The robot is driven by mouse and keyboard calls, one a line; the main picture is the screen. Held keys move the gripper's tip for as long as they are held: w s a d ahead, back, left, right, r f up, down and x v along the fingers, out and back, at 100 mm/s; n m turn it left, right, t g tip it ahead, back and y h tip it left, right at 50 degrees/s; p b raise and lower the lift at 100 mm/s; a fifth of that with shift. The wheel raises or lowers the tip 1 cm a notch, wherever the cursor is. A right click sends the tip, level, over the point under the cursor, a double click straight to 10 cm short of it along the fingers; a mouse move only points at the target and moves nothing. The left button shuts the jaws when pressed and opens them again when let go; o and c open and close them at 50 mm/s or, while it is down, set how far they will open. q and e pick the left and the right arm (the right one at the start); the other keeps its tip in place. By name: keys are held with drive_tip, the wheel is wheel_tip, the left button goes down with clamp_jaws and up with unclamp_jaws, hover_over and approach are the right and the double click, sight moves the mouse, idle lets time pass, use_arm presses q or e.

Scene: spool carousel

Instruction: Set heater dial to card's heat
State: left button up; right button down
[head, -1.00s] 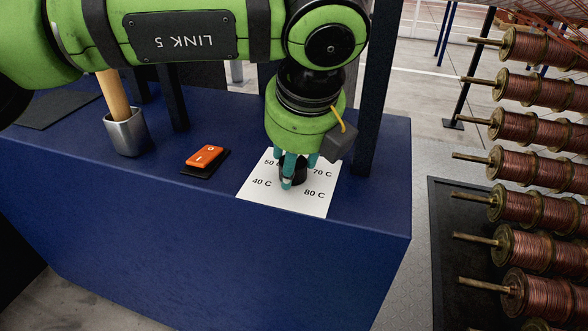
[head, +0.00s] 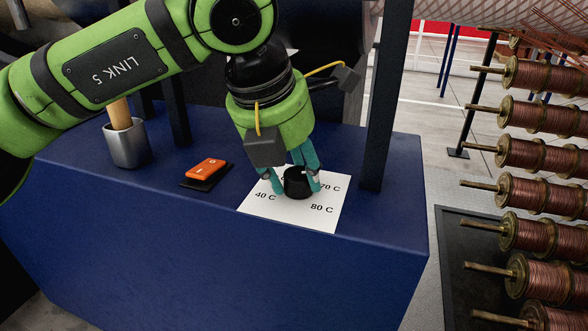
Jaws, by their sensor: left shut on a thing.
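The black heater dial (head: 298,184) stands on a white plate (head: 290,213) on top of the blue bench. The plate shows 40 C, 70 C and 80 C; other marks are covered by my gripper. My left gripper (head: 297,187) points down at the dial, with its teal fingers on either side of it, shut on it. I cannot tell where the dial's pointer aims. I cannot make out a separate card giving a heat. My right gripper is not in view.
An orange switch (head: 206,168) sits left of the plate. A metal cup (head: 127,145) with a wooden handle (head: 119,113) in it stands further left. A dark post (head: 385,110) rises right of the plate. Copper spools (head: 546,115) on pegs fill the right side.

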use_arm(q)
drive_tip(key=shift+w+r+m+h, duration=0.2)
drive_tip(key=shift+r+m+h, duration=0.15)
drive_tip(key=shift+m, duration=0.55)
drive_tip(key=m+g+p, duration=0.1)
drive_tip(key=m, duration=0.1)
drive_tip(key=m+h+p, duration=0.1)
drive_tip(key=m+p, duration=0.1)
drive_tip(key=shift+m+g, duration=0.3)
drive_tip(key=shift+g, duration=0.1)
drive_tip(key=m+g+p, duration=0.1)
drive_tip(key=m+p, duration=0.1)
drive_tip(key=m, duration=0.1)
drive_tip(key=shift+w+f, duration=0.1)
drive_tip(key=shift+d+f+m+g+p, duration=0.15)
drive_tip(key=shift+m+g+p, duration=0.3)
drive_tip(key=shift+m, duration=0.25)
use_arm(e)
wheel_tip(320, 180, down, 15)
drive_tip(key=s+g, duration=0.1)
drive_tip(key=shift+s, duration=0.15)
use_arm(q)
drive_tip(key=o, duration=1.1)
drive_tip(key=shift+d, duration=0.1)
